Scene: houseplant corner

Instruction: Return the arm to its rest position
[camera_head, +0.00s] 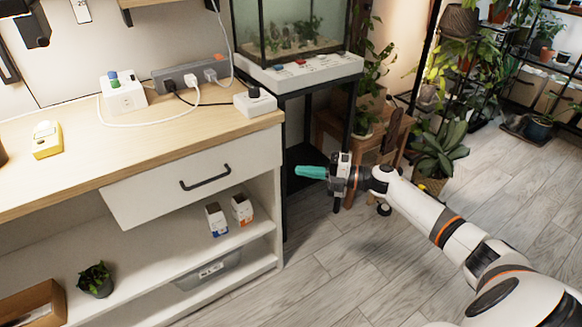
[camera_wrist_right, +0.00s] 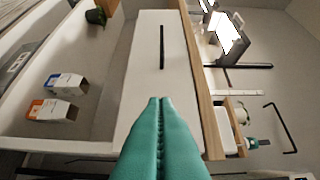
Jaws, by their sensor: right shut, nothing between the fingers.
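My right arm (camera_head: 440,225) reaches in from the lower right of the head view. Its gripper (camera_head: 311,172) points left, in the air in front of the right end of the wooden counter. The teal fingers are together with nothing between them. In the right wrist view the shut fingertips (camera_wrist_right: 160,101) show in front of the white drawer front (camera_wrist_right: 150,60); no contact can be made out. The drawer (camera_head: 215,170) has a black bar handle (camera_head: 205,178), to the left of the gripper and apart from it. My left gripper does not show.
The wooden counter (camera_head: 60,185) carries a power strip (camera_head: 190,76), white boxes and a yellow device (camera_head: 46,140). Small boxes (camera_head: 216,219) and a potted plant (camera_head: 96,279) stand on shelves below. A terrarium stand (camera_head: 303,74) is behind the gripper. Floor (camera_head: 340,270) beneath the arm is clear.

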